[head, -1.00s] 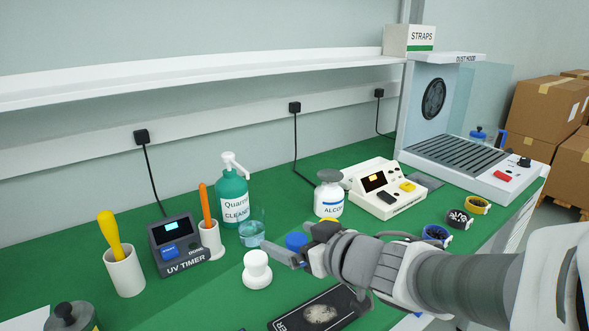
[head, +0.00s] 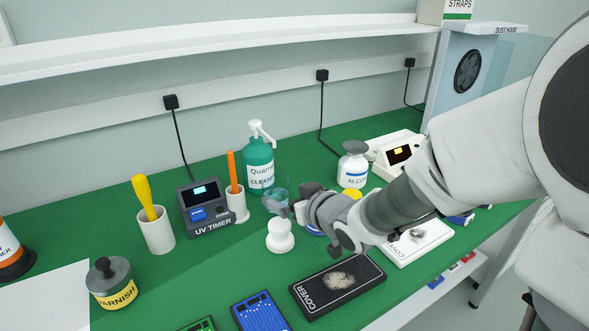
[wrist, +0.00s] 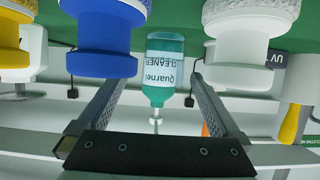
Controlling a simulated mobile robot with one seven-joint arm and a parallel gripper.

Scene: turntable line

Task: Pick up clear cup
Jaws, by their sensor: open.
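The clear cup (head: 279,192) is a small see-through bluish cup on the green bench top, in front of the cleaner bottle, in the head view. My gripper (head: 276,203) is just in front of it and hides its lower part. In the wrist view, which is upside down, my gripper (wrist: 158,85) has its two fingers wide apart with nothing gripped. The cleaner bottle shows between and beyond them. I cannot make out the cup's outline there, nor tell whether the fingers touch it.
A white knobbed piece (head: 280,236) stands close in front of my gripper; a blue one (wrist: 103,40) is beside it. The teal cleaner bottle (head: 259,168), orange-handled tool's holder (head: 238,205), UV timer (head: 207,208) and alcohol bottle (head: 353,170) stand around. A black cover (head: 318,296) lies nearer.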

